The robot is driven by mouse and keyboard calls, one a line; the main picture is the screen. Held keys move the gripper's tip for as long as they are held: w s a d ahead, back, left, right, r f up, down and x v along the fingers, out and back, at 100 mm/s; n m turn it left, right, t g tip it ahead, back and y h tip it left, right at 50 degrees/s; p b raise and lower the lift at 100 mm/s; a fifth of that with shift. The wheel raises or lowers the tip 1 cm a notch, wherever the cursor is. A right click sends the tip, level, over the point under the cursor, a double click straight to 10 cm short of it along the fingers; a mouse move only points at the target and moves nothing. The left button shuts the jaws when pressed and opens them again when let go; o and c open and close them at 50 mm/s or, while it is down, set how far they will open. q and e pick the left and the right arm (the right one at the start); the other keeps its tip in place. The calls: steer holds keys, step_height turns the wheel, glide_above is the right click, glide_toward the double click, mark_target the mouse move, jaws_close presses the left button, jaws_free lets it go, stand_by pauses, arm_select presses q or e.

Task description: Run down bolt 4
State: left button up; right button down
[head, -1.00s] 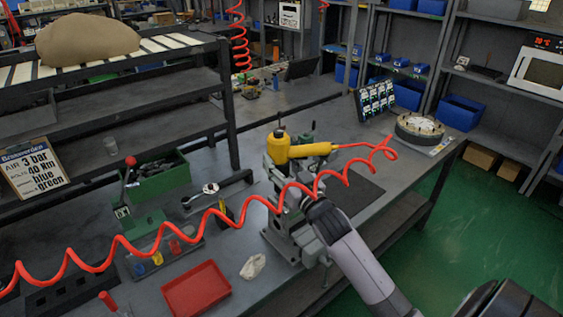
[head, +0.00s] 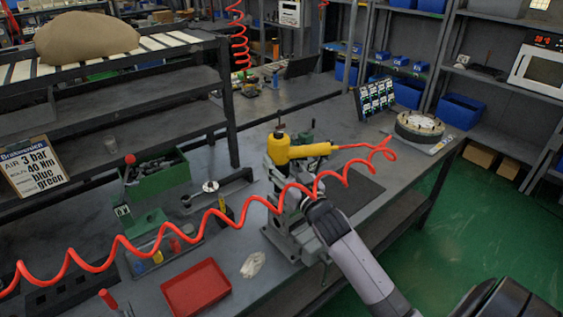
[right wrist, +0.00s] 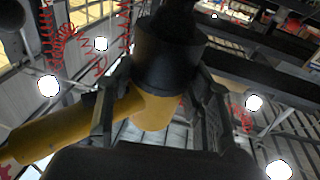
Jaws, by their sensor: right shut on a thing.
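A yellow air tool (head: 281,149) stands over the green-grey vise (head: 292,222) on the bench. Its handle points right and joins the red coiled hose (head: 347,178). My right gripper (head: 304,190) is at the vise, just below the tool in the head view. In the right wrist view, the yellow tool body (right wrist: 152,112) and a black cylinder (right wrist: 170,55) sit between the two fingers of the right gripper (right wrist: 160,105), which is shut on the tool. Bolt 4 and the tool's lower end cannot be made out. My left gripper is not in view.
The hose crosses the bench front. A red tray (head: 196,289), a pale rag (head: 253,265) and a green box (head: 158,174) lie left of the vise. A dark mat (head: 357,191), a round fixture (head: 419,125) and a card rack (head: 374,99) are to the right.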

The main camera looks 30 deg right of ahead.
mark_target(284, 146)
steer(key=shift+f, duration=0.15)
stand_by(0.3)
steer(key=shift+s+a+f, duration=0.1)
steer(key=shift+f, duration=0.6)
stand_by(1.9)
steer(key=shift+r, duration=0.1)
steer(key=shift+r+p, duration=0.55)
steer(key=shift+r, duration=0.05)
step_height(284, 146, up, 7)
steer(key=p, duration=0.5)
steer(key=shift+f+p, duration=0.2)
steer(key=shift+p, duration=0.15)
steer(key=shift+f, duration=0.1)
steer(key=shift+f, duration=0.1)
